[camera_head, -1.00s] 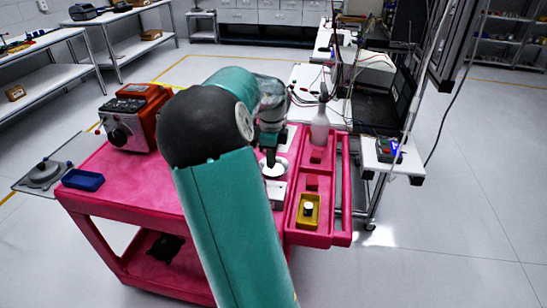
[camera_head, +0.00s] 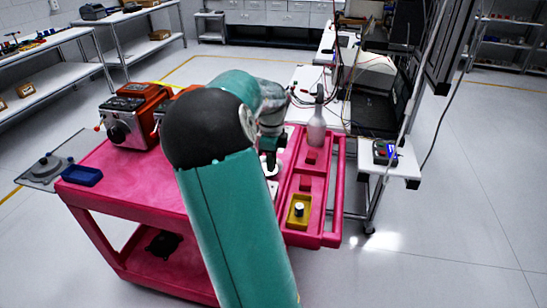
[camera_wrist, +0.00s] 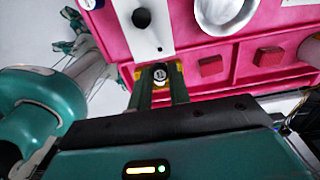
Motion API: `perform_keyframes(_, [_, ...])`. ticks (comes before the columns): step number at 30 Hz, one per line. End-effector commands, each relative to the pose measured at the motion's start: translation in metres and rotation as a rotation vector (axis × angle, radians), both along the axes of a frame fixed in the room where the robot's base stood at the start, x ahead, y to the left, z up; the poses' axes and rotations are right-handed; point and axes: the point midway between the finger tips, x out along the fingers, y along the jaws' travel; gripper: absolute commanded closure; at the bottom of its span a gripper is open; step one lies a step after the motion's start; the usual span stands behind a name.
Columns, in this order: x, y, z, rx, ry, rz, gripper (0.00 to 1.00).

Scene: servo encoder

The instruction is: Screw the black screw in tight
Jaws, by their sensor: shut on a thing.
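My gripper (camera_head: 271,165) is above the red cart, near a white dish and a white block (camera_head: 272,188). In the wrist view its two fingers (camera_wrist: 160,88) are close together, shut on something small. A light-topped, dark-centred cylinder (camera_wrist: 160,73) shows between the tips. I cannot tell whether it is held or lies in the yellow tray behind. In the head view, a light-topped dark piece (camera_head: 299,209) stands in the yellow tray (camera_head: 296,225). A round black knob or screw head (camera_wrist: 141,17) sits on a white plate (camera_wrist: 152,42), apart from the fingers.
The white dish (camera_wrist: 222,12) is beside the plate. An orange machine (camera_head: 135,117) and blue bin (camera_head: 82,176) are at left. The cart top (camera_head: 125,180) between them and my arm is mostly clear.

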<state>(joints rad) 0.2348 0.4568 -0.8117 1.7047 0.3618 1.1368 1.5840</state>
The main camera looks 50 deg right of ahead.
Motion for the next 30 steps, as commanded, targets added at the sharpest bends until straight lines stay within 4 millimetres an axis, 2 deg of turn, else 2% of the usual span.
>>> perform_keyframes(26, [-0.004, -0.002, -0.056, 0.000, 0.001, 0.000, 0.96])
perform_keyframes(30, [-0.004, -0.002, -0.054, -0.001, 0.000, 0.000, 0.96])
